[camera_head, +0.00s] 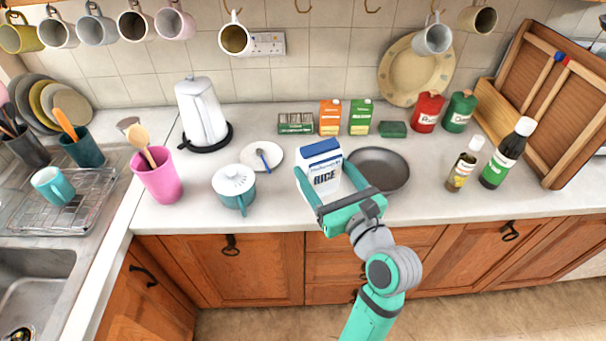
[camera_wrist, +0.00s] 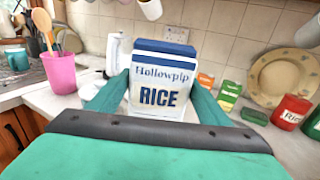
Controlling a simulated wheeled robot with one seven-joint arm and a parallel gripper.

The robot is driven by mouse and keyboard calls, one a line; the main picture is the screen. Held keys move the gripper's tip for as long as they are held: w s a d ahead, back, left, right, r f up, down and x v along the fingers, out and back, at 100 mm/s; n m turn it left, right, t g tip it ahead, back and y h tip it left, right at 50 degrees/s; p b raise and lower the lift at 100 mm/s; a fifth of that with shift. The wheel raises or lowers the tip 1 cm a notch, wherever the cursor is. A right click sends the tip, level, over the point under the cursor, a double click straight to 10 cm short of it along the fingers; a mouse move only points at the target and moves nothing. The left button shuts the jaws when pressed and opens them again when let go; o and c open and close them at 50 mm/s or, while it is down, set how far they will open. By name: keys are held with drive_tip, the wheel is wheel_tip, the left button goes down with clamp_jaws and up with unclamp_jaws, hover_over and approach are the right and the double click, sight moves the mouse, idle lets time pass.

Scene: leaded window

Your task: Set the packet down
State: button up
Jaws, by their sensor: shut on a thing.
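The packet (camera_head: 320,165) is a white and blue box marked RICE. It is upright between the fingers of my gripper (camera_head: 331,183), near the front of the worktop. My gripper is shut on it, with one teal finger on each side. In the wrist view the packet (camera_wrist: 160,82) stands between the two fingers (camera_wrist: 158,98), its label facing the camera. Its lower part is hidden by my gripper in the wrist view, so I cannot tell whether its base touches the worktop (camera_head: 290,207).
A dark pan (camera_head: 382,170) sits close on the packet's right. A teal lidded pot (camera_head: 234,188) and a white plate (camera_head: 261,157) are to its left. Orange (camera_head: 330,117) and green (camera_head: 360,117) cartons stand behind. Bare worktop lies between pot and packet.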

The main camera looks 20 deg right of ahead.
drive_tip(key=shift+w+d+f, duration=0.1)
drive_tip(key=shift+w+f, duration=5.65)
drive_tip(key=shift+f, duration=0.15)
drive_tip(key=shift+f, duration=0.1)
drive_tip(key=o, duration=1.9)
drive_tip(key=shift+f, duration=0.1)
drive_tip(key=shift+o, duration=0.2)
drive_tip(key=s+d, duration=0.1)
drive_tip(key=s, duration=1.1)
